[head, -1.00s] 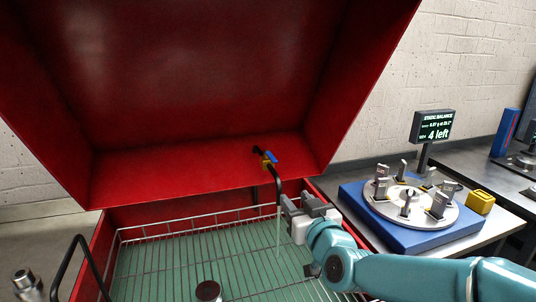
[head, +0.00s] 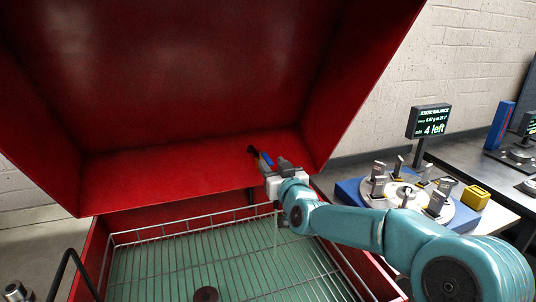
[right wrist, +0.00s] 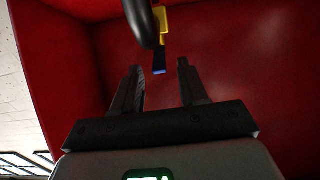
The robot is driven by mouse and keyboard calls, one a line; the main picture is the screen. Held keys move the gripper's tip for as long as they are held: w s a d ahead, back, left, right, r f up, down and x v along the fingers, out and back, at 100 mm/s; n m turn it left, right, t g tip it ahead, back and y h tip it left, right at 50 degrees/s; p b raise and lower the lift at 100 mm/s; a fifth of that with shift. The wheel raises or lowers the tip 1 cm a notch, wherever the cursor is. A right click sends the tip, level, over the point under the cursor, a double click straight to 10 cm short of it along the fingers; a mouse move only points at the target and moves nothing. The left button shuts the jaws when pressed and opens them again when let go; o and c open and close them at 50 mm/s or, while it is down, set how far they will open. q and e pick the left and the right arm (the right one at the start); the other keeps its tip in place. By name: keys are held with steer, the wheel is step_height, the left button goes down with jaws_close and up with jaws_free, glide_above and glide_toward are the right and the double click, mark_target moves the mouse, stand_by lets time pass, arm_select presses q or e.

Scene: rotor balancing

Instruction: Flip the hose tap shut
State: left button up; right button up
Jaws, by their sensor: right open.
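The hose tap (head: 259,161) sits on the black hose at the red washer's back ledge. Its blue lever (head: 267,158) shows just past my right gripper (head: 267,167), whose arm covers much of the hose below. In the right wrist view, the brass-yellow tap body (right wrist: 161,20) is ahead on the black hose (right wrist: 142,22). The lever (right wrist: 159,62) points toward my right gripper (right wrist: 160,64), its blue end at or just beyond the gap between the open fingers. I cannot tell whether they touch it. A thin pale stream (head: 275,235) falls below. My left gripper is out of view.
The raised red lid (head: 190,80) stands over a wire basket (head: 180,262) holding a small dark round part (head: 206,294). At right are a blue balancing stand (head: 350,189), a display (head: 429,122) reading "4 left" and a yellow block (head: 475,197).

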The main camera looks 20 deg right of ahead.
mark_target(268, 159)
steer(key=w, duration=0.4)
steer(key=shift+w+p, duration=0.1)
steer(key=shift+p, duration=0.3)
jaws_close()
steer(key=shift+a, duration=0.1)
